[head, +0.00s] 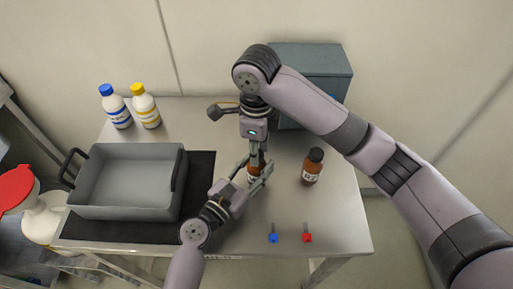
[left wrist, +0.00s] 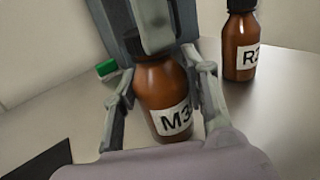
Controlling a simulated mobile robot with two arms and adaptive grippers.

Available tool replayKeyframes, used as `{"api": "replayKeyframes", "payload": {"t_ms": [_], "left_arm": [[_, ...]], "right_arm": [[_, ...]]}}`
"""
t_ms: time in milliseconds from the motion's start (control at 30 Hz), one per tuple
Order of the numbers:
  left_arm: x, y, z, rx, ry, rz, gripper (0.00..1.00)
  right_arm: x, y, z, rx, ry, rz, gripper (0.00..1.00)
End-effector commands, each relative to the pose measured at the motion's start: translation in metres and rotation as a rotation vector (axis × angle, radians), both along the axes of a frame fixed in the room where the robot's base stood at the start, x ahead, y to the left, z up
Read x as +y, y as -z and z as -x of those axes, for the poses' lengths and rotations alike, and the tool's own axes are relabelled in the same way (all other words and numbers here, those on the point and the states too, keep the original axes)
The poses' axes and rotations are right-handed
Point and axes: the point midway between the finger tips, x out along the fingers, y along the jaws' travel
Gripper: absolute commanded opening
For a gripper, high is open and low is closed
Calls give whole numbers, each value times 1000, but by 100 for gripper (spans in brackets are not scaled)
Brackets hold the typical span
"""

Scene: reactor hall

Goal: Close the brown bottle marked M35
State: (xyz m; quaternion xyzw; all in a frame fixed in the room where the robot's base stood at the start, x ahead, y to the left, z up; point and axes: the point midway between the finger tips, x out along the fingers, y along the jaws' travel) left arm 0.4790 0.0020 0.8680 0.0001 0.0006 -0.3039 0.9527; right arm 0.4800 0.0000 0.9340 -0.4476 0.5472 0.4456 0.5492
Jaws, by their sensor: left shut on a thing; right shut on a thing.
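The brown bottle marked M35 (left wrist: 162,90) stands upright on the table; its label shows "M3" and the rest is hidden. It also shows, mostly covered, in the head view (head: 253,175). My left gripper (head: 260,178) is shut on its body, with one finger on each side in the left wrist view (left wrist: 164,98). My right gripper (head: 257,155) comes down from above and is shut at the bottle's top. A dark cap edge (left wrist: 130,47) shows there, largely hidden by the right fingers. I cannot tell whether the cap is seated on the neck.
A second brown bottle (head: 313,166) with a black cap stands to the right. A grey tray (head: 120,210) is on a black mat at left. Blue-capped (head: 115,107) and yellow-capped (head: 146,106) bottles stand behind. A grey box (head: 325,70) is at the back; blue (head: 273,238) and red (head: 307,238) pieces lie in front.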

Motion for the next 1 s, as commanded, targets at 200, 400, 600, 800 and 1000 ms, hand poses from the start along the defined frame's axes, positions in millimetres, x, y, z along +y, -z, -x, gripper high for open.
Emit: {"api": "replayKeyframes", "payload": {"t_ms": [200,400,600,800,1000], "left_arm": [[0,1,0,1,1,-1,0],[0,1,0,1,1,-1,0],[0,1,0,1,1,-1,0],[0,1,0,1,1,-1,0],[0,0,0,1,1,-1,0]], "right_arm": [[0,-1,-1,-2,-1,-1,31],[0,0,-1,-1,-2,-1,45],[0,0,0,-1,-3,0,48],[2,-1,-1,0,-24,-5,45],[18,-15,-3,7,-263,-54,45]]}}
